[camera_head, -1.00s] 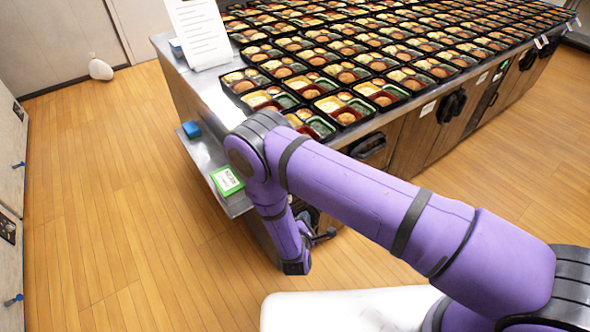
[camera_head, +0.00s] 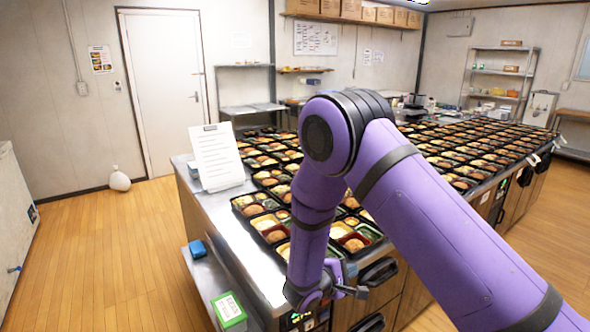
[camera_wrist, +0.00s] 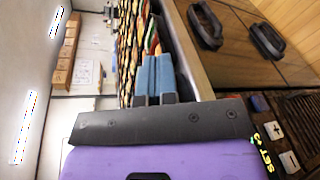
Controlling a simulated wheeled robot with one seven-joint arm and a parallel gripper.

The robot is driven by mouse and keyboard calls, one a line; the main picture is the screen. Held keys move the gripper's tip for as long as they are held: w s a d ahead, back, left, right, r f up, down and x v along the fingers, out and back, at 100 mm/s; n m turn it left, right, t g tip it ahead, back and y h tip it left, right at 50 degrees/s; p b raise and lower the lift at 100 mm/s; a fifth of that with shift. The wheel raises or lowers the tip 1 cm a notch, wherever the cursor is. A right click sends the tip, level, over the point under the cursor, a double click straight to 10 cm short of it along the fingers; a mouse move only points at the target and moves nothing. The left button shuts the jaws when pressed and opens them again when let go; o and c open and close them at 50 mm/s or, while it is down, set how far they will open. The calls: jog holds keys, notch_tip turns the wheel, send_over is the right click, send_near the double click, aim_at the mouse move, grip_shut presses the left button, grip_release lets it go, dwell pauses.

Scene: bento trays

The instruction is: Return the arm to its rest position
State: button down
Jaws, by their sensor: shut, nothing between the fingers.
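My purple arm (camera_head: 430,222) rises across the middle of the head view and bends down at the elbow. Its forearm hangs in front of the near end of the counter. My gripper (camera_wrist: 154,62) shows in the wrist view with its two blue fingers together and nothing between them. In the head view the fingers are mostly hidden at the low end of the forearm. In the wrist view the fingers point along the counter's front side, with cabinet handles (camera_wrist: 267,42) to the right.
Many filled bento trays (camera_head: 250,211) cover the counter (camera_head: 215,205). A low side shelf (camera_head: 204,275) holds a blue item (camera_head: 198,249) and a green-edged box (camera_head: 230,309).

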jog(key=s+d+r+m+g+y, duration=0.1)
jog(key=s+d+r+m+g, duration=0.3)
jog(key=r, duration=0.4)
jog(key=s+d+r+m+g+y, duration=0.1)
jog(key=s+d+r+m+g, duration=0.15)
jog(key=d+r, duration=0.4)
jog(key=s+d+r+m+g, duration=0.2)
jog(key=s+d+r, duration=0.2)
jog(key=r, duration=0.5)
jog(key=s+r+m+t+y, duration=0.1)
jog(key=s+r+y, duration=0.2)
jog(key=s, duration=0.4)
jog(key=s+r+m+t+y, duration=0.1)
jog(key=s+r+m+y, duration=0.1)
jog(key=s+r, duration=0.3)
jog(key=s+d+r+m+t+y, duration=0.1)
jog(key=s+r+y, duration=0.4)
jog(key=s, duration=0.5)
jog(key=shift+m+t, duration=0.35)
jog(key=shift+t, duration=0.2)
